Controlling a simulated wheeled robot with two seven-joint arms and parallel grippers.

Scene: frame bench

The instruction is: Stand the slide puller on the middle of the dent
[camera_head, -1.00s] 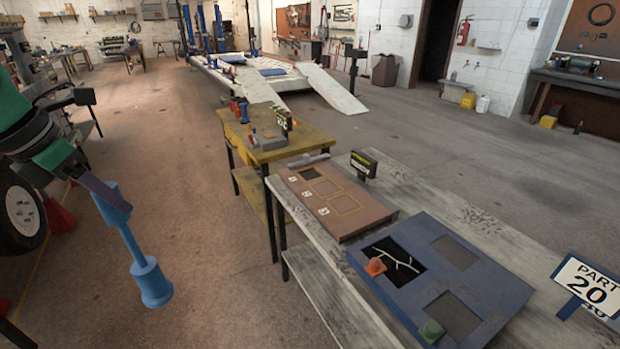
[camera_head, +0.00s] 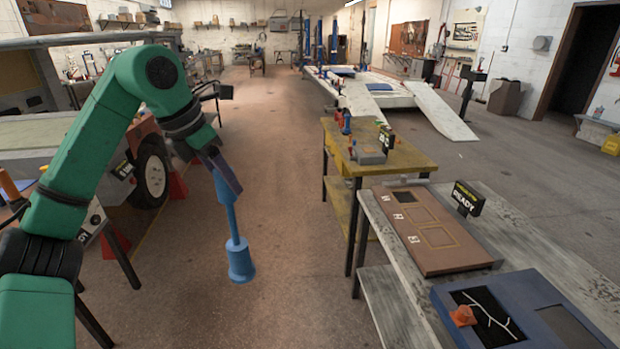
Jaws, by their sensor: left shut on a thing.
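The blue slide puller (camera_head: 239,262) hangs nearly upright over the open floor, its wide round foot at the bottom. My left gripper (camera_head: 226,180) is shut on its upper end. The bench with the blue panel (camera_head: 450,308) is to the right, well apart from the puller. The panel has dark square openings; one shows white branching lines with an orange piece (camera_head: 463,315) at its edge. I cannot make out a dent for certain. My right gripper is out of view.
A brown board (camera_head: 430,255) with numbered squares and a READY sign (camera_head: 467,198) are on the grey bench. A yellow table (camera_head: 400,158) stands behind it. A vehicle with a dark wheel (camera_head: 152,175) is at left. The floor between is clear.

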